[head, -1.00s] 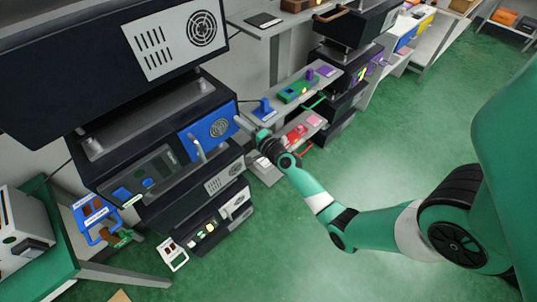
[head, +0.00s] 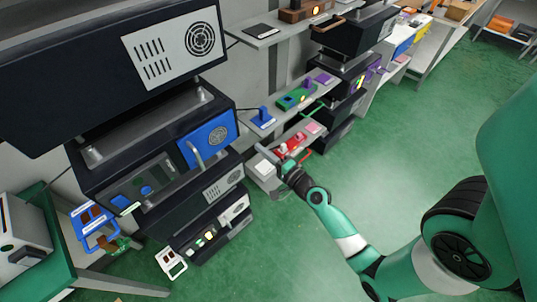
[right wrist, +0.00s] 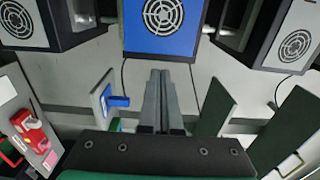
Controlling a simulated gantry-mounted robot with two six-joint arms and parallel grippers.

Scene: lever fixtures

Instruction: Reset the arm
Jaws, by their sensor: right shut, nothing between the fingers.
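My right arm reaches in from the right in the head view. Its gripper (head: 263,149) is shut and empty, in front of the lower shelf and right of the blue panel (head: 209,142) with a grey handle. In the right wrist view, the closed fingers (right wrist: 162,78) point toward the blue panel with its round grille (right wrist: 160,28), which is apart from them. A blue lever fixture (head: 263,118) stands on the upper shelf; its lever also shows in the right wrist view (right wrist: 118,101). A red fixture (head: 292,144) is on the lower shelf. My left gripper is out of view.
Green (head: 294,99), purple (head: 323,79) and pink (head: 314,127) fixtures share the shelves. The dark console (head: 160,112) stands at left, and a green table (head: 62,245) at lower left. The green floor (head: 415,120) on the right is open.

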